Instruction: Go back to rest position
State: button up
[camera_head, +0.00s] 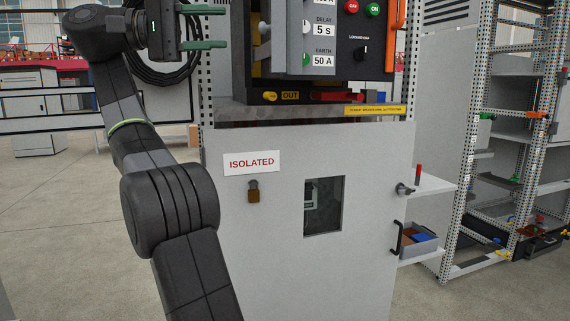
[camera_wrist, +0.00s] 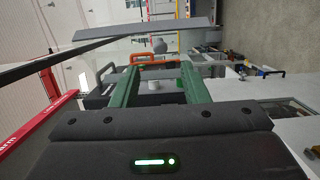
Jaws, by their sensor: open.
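My gripper (camera_head: 205,27) is at the upper left of the head view, raised to the left of the breaker unit (camera_head: 346,40). Its two green fingers are apart with nothing between them. In the wrist view the green fingers (camera_wrist: 158,88) point away from the camera, also apart and empty. Behind them the wrist view shows an orange handle (camera_wrist: 152,58), turned sideways, and part of the unit. My arm runs up the left side of the head view, in front of the cabinet's left edge.
The grey cabinet (camera_head: 365,150) bears an "ISOLATED" sign (camera_head: 251,162) and a padlock (camera_head: 254,191). A side shelf (camera_head: 432,184) with a bin (camera_head: 418,241) below it juts out at right. Open racks stand farther right.

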aim_at(260, 29)
jog(key=d, duration=0.1)
jog(key=d+p, duration=0.1)
jog(key=d, duration=0.3)
jog(key=shift+w+d+r, duration=0.2)
jog(key=shift+w, duration=0.2)
jog(key=shift+w+d+f+p, duration=0.1)
jog(key=shift+d+f+p, duration=0.05)
jog(key=shift+d+p, duration=0.6)
jog(key=shift+a+f, duration=0.1)
jog(key=shift+a, duration=0.05)
